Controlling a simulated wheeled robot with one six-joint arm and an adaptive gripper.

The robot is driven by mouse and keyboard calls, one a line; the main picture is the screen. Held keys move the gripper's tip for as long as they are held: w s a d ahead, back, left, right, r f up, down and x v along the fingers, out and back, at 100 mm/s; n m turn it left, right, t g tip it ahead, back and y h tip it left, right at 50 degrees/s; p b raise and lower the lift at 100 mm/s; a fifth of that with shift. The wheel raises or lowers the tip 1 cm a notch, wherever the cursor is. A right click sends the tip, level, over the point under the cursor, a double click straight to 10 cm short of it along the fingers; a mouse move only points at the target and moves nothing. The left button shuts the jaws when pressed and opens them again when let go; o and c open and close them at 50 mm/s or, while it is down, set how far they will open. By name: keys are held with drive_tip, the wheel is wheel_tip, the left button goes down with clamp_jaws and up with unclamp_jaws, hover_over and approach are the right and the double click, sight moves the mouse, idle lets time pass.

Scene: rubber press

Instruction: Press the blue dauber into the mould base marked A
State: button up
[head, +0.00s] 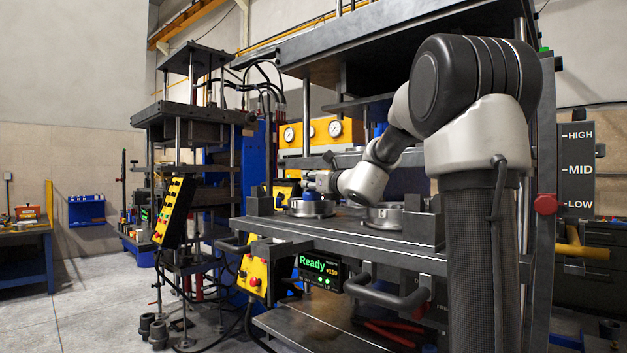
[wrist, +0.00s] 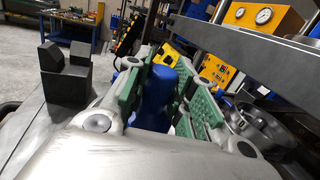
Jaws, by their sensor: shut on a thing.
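My gripper (head: 318,182) is shut on the blue dauber (wrist: 158,92), which stands between the green finger pads in the wrist view. In the head view the dauber's blue body (head: 309,192) shows just above a round metal mould base (head: 311,209) on the press table. I cannot tell whether it touches that base or sits in it. A second round mould base (head: 383,217) stands to the right on the same table, and a metal ring shows at the right of the wrist view (wrist: 258,125). No letter A is legible on either base.
The press table (head: 345,235) has dark blocks at its left (head: 260,205) and right (head: 424,228). A heavy upper plate (head: 400,45) hangs overhead. Yellow gauge panels (head: 325,133) stand behind. A display (head: 320,270) reads "Ready" below the table edge, beside a yellow button box (head: 259,270).

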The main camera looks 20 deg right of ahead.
sight(312, 191)
wheel_tip(312, 191, down, 3)
drive_tip(key=shift+w+f, duration=0.1)
drive_tip(key=shift+f, duration=0.1)
drive_tip(key=shift+w+a+r+g, duration=0.1)
drive_tip(key=shift+w+r+g, duration=0.05)
drive_tip(key=shift+r, duration=0.5)
drive_tip(key=shift+w+a+r+g, duration=0.1)
drive_tip(key=shift+r+g, duration=0.05)
drive_tip(key=shift+r, duration=0.5)
drive_tip(key=shift+d+r, duration=0.2)
drive_tip(key=shift+r, duration=2.4)
drive_tip(key=shift+f, duration=2.85)
